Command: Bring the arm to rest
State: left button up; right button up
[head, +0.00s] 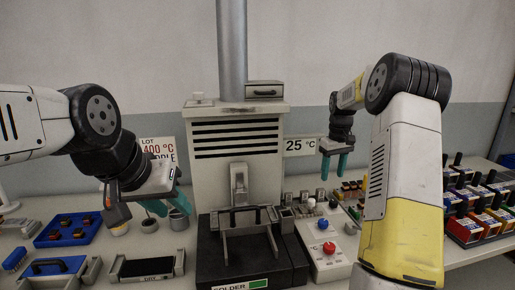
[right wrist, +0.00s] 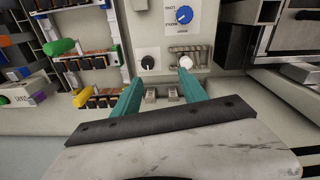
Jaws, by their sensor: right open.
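My right gripper (head: 334,166) hangs in the air at the right of the solder machine, fingers pointing down. In the right wrist view its two teal fingers (right wrist: 159,92) are apart with nothing between them, above the control panel (right wrist: 163,60). My left gripper (head: 157,203) is at the left, near small grey cups (head: 178,219). Its teal fingers show only in part, so its opening is unclear. My right arm (head: 401,170) comes up at the right.
The solder machine (head: 237,140) stands in the middle of the table. A control panel with a red knob (head: 329,249) and a blue knob (head: 322,229) is right of it. A blue tray (head: 52,238) lies at the left. Red and blue bins (head: 466,230) stand at the right.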

jog(key=s+a+r+m+t, duration=0.1)
jog(key=s+a+r, duration=0.4)
jog(key=s+r, duration=0.25)
jog(key=s+a+r+t, duration=0.2)
jog(key=s+a+r, duration=0.35)
jog(key=s, duration=0.25)
jog(key=s+a+f+m+t+y, duration=0.1)
jog(key=s+a, duration=0.2)
jog(key=s, duration=0.6)
jog(key=s+a+t+y, duration=0.1)
jog(key=s+a, duration=0.1)
jog(key=s, duration=0.7)
jog(key=shift+s+a+f+m, duration=0.35)
jog(key=shift+a+m, duration=0.05)
